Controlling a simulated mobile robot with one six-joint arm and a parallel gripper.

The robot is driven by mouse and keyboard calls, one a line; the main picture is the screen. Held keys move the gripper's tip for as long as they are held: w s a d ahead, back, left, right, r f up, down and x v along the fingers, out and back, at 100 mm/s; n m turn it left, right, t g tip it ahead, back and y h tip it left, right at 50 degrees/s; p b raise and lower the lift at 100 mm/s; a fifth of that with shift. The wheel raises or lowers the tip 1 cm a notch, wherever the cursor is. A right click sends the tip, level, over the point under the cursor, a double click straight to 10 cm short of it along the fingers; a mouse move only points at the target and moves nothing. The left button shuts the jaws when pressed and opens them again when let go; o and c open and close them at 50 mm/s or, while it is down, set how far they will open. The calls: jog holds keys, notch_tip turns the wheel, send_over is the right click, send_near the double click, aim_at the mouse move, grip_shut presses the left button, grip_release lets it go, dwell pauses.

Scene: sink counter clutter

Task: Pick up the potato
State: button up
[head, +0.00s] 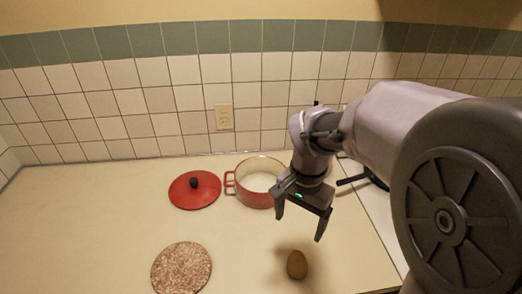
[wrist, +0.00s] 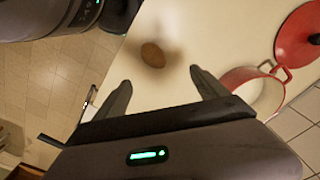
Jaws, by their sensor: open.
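The potato (head: 297,264) is a small brown oval lying on the counter near its front edge in the head view. It also shows in the wrist view (wrist: 153,55), ahead of the fingers and roughly between their lines. My gripper (head: 299,224) is open and empty. It hangs above the counter, behind and above the potato, and does not touch it. Both fingers show in the wrist view (wrist: 160,87) with a wide gap between them.
A red pot (head: 256,184) stands behind my gripper, with a red lid (head: 195,189) to its left. A round speckled board (head: 181,268) lies at the front left. A black handle (head: 352,180) shows at the right. The counter around the potato is bare.

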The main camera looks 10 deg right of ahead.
aim_at(298, 261)
jog(key=f+b, duration=0.1)
jog(key=f, duration=0.3)
jog(key=d+f+b, duration=0.1)
jog(key=f+b, duration=0.1)
jog(key=f, duration=0.2)
jog(key=f+b, duration=0.2)
jog(key=f, duration=0.2)
jog(key=shift+s+d, duration=0.2)
jog(key=shift+d, duration=0.15)
jog(key=f+b, duration=0.1)
jog(key=f, duration=0.1)
jog(key=s+f+b, duration=0.1)
jog(key=f+b, duration=0.1)
jog(key=f, duration=0.1)
jog(key=shift+a+f, duration=0.15)
jog(key=shift+f, duration=0.2)
jog(key=c, duration=1.6)
